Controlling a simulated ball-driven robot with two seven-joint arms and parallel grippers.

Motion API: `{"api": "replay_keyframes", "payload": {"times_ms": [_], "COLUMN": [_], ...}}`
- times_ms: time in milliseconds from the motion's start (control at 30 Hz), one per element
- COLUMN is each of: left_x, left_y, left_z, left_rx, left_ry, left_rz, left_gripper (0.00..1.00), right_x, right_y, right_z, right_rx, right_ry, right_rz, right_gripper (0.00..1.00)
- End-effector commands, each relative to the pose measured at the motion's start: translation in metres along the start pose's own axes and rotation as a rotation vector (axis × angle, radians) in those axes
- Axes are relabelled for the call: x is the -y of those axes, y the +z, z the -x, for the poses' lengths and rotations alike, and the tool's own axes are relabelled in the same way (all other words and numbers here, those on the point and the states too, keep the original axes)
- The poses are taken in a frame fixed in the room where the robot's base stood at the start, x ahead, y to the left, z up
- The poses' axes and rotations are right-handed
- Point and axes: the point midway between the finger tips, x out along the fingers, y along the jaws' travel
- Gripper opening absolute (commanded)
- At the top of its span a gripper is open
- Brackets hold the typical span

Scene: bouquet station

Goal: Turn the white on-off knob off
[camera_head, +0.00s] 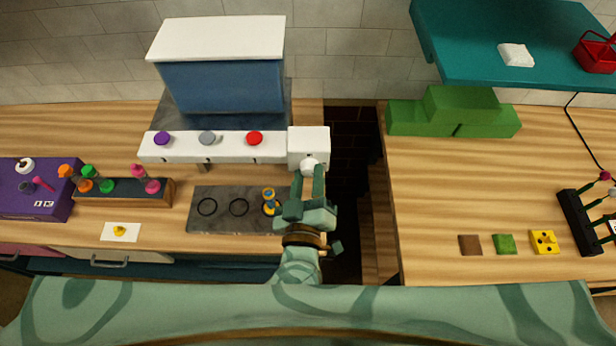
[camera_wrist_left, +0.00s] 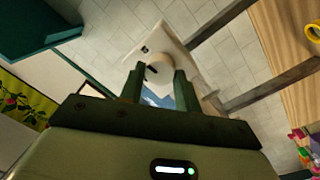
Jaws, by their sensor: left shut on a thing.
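The white on-off knob (camera_head: 308,164) sits on the front of a white box (camera_head: 309,139) at the right end of the dispenser's white panel. My left gripper (camera_head: 309,177) reaches up to it from below and is shut on it. In the left wrist view the round knob (camera_wrist_left: 159,70) lies between the two fingertips, with a dark mark on its face. The white plate behind it (camera_wrist_left: 170,42) shows around the knob. The fingers hide part of the knob's sides. My right gripper is in neither view.
Purple (camera_head: 162,139), grey (camera_head: 207,138) and red (camera_head: 254,138) knobs line the white panel (camera_head: 180,152) to the left. A dark mat (camera_head: 222,218) with rings lies below. A dark gap (camera_head: 350,150) separates the counters. A green block (camera_head: 450,115) stands right.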

Motion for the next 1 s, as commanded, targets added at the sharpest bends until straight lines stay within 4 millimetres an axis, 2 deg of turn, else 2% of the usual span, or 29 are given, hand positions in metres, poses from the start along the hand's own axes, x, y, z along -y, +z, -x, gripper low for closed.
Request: {"api": "replay_keyframes", "payload": {"times_ms": [467, 1000], "left_x": [0.001, 0.002], "left_y": [0.003, 0.005], "left_z": [0.000, 0.000], "left_rx": [-0.029, -0.065], "left_ry": [0.015, 0.034], "left_rz": [0.423, 0.934], "left_gripper": [0.10, 0.10], "right_x": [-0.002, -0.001], "right_y": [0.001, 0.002], "right_z": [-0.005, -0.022], "right_rx": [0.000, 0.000], "right_ry": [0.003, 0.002], "right_rz": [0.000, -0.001], "right_gripper": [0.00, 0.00]}}
